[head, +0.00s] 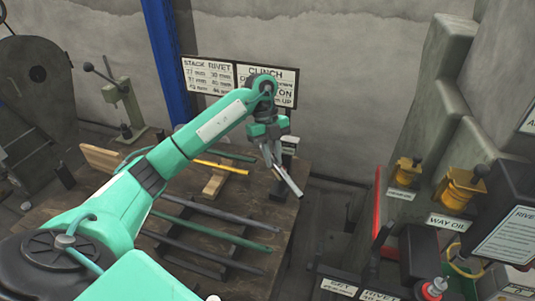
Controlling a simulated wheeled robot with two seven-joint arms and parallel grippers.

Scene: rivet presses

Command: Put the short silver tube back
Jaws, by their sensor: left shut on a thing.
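My left gripper (272,158) hangs over the far right part of the wooden workbench. It is shut on the short silver tube (289,181). The tube slants down to the right, with its lower end free in the air or just in front of a dark block; I cannot tell how far apart they are. Its upper end is hidden between the fingers. My right gripper is not in view.
Several long grey and green rods (213,232) lie on dark supports on the workbench (110,190). A yellow rod (221,166) lies on a wooden rest behind them. Signs (265,82) stand at the wall. Machinery with yellow oil cups (461,187) fills the right side.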

